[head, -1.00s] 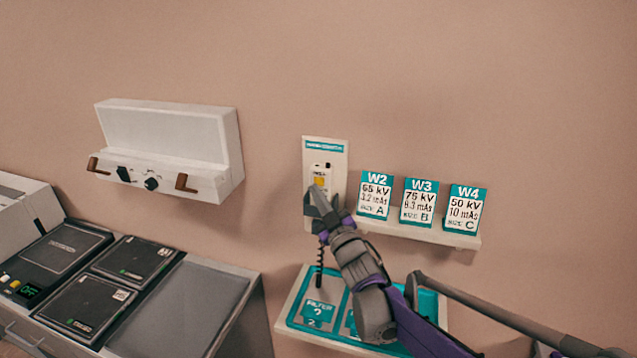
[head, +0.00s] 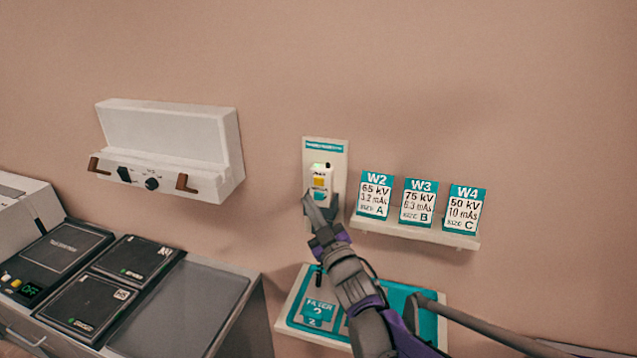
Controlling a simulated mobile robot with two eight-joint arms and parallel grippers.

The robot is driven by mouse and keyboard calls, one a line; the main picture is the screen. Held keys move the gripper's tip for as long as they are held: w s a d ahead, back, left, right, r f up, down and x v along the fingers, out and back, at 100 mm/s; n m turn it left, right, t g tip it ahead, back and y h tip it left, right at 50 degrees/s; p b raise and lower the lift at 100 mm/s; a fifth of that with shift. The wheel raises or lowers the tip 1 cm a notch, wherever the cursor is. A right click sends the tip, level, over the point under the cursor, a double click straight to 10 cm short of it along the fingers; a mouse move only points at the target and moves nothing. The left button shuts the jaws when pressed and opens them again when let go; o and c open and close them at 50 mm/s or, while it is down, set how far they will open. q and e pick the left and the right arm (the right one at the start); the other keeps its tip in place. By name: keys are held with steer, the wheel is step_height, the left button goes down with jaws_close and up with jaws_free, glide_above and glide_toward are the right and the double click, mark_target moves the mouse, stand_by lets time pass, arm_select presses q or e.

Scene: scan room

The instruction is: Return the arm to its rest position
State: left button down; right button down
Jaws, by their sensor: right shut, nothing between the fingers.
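My right gripper (head: 319,200) is shut and empty. My right arm reaches up from the lower right, in front of a teal filter tray (head: 290,318). I cannot tell whether the fingertips touch the wall plate (head: 338,152). My left gripper does not show.
A small shelf (head: 462,240) with cards W2 (head: 375,195), W3 (head: 419,203) and W4 (head: 464,210) is close to the right of my gripper. A white wall box (head: 215,150) hangs at the left. A cabinet (head: 215,290) with dark panels stands at the lower left.

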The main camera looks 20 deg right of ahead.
steer(key=s+f+m+g+h, duration=0.1)
steer(key=s+f+m+g, duration=0.2)
steer(key=s+f+g, duration=0.4)
steer(key=s+f+m+g+h, duration=0.2)
steer(key=s+f+g, duration=0.6)
steer(key=s+f, duration=0.8)
steer(key=s+m, duration=0.2)
steer(key=s, duration=0.7)
steer(key=shift+d+g, duration=0.3)
steer(key=shift+d, duration=0.05)
